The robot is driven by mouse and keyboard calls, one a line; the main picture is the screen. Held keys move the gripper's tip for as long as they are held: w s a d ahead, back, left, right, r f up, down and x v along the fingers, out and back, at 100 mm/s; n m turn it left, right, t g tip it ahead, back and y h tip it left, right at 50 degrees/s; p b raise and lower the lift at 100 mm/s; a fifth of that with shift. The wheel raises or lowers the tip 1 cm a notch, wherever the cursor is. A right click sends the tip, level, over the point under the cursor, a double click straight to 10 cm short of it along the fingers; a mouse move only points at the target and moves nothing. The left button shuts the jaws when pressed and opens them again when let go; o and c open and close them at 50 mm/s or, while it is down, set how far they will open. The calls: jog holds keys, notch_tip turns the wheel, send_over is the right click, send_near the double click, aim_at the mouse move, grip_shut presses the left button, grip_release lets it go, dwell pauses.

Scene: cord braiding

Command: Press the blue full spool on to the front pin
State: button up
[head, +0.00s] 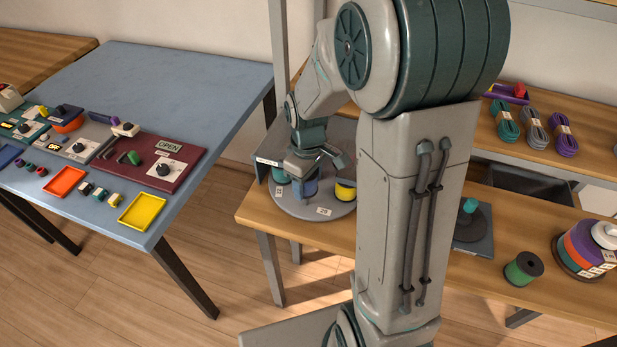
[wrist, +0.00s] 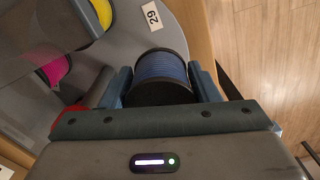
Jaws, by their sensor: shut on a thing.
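The blue spool (wrist: 160,68) sits between the two fingers of my gripper (wrist: 160,82) in the wrist view, with dark flanges above and below its blue winding. My gripper is shut on it. In the head view the blue spool (head: 307,189) shows under my gripper (head: 303,172), over the front part of a round grey plate (head: 298,210). The front pin cannot be seen; the spool and gripper cover that spot. I cannot tell whether the spool touches the plate. A label reading 29 (wrist: 152,15) lies on the plate near the spool.
On the plate, a yellow spool (head: 345,190) stands to the right and a teal one (head: 280,174) to the left. A magenta spool (wrist: 56,70) shows in the wrist view. A green spool (head: 523,269) stands on the wooden bench at right. My arm hides the bench's middle.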

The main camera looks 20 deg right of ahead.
jog(key=shift+f+b, duration=1.6)
jog(key=shift+f, duration=0.7)
jog(key=shift+s+f, duration=0.1)
jog(key=shift+f, duration=0.1)
jog(key=o, duration=1.4)
notch_tip(320, 180, up, 6)
jog(key=p, duration=0.4)
